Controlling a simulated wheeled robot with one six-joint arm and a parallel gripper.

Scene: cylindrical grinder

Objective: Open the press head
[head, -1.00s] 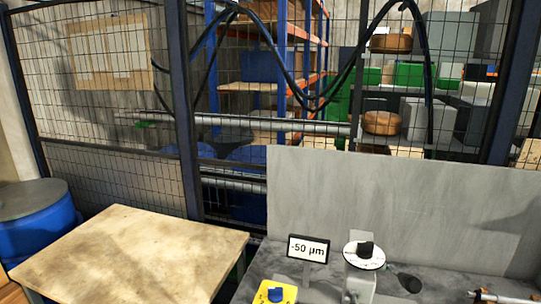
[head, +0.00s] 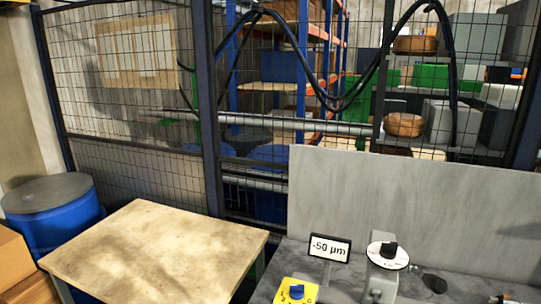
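The grey machine top (head: 277,278) fills the lower right of the head view, with a tall grey panel (head: 410,205) behind it. A small display reading "-50 µm" (head: 330,247) stands on it. Right of that is a grey post (head: 381,281) topped by a white dial with a black knob (head: 389,250). A yellow switch plate with a blue knob (head: 297,291) is cut by the bottom edge. A small metal part (head: 505,299) shows at the bottom right. I cannot tell which part is the press head. My gripper is not in view.
A bare wooden table (head: 150,250) stands left of the machine. A blue drum (head: 55,215) and cardboard boxes (head: 15,262) are at the far left. A wire mesh fence (head: 130,110) closes off shelves behind. Dark cables (head: 345,95) hang along it.

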